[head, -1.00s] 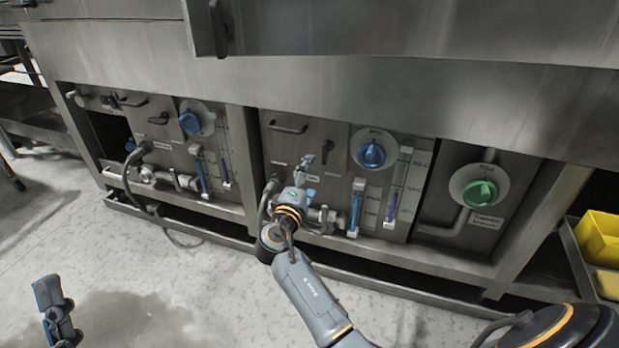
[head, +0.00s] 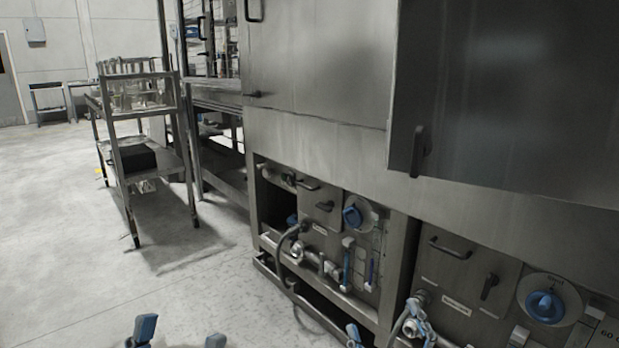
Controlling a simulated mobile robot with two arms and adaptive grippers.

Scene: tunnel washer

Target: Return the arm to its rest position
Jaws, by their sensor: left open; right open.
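My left gripper (head: 180,334) is at the bottom edge of the head view, over the pale floor. Its two blue-tipped fingers are apart, with nothing between them. My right gripper (head: 385,322) is low in the view, in front of the washer's lower panels. Its fingertips are apart and I see nothing held. The rest of both arms is below the frame. The steel tunnel washer (head: 320,75) fills the right side.
The washer's lower bays hold blue knobs (head: 545,306), pipe fittings and a hose (head: 283,268). A dark door (head: 510,90) with a handle stands out above. A steel cart (head: 135,150) stands at the left back. The floor (head: 80,270) at the left is clear.

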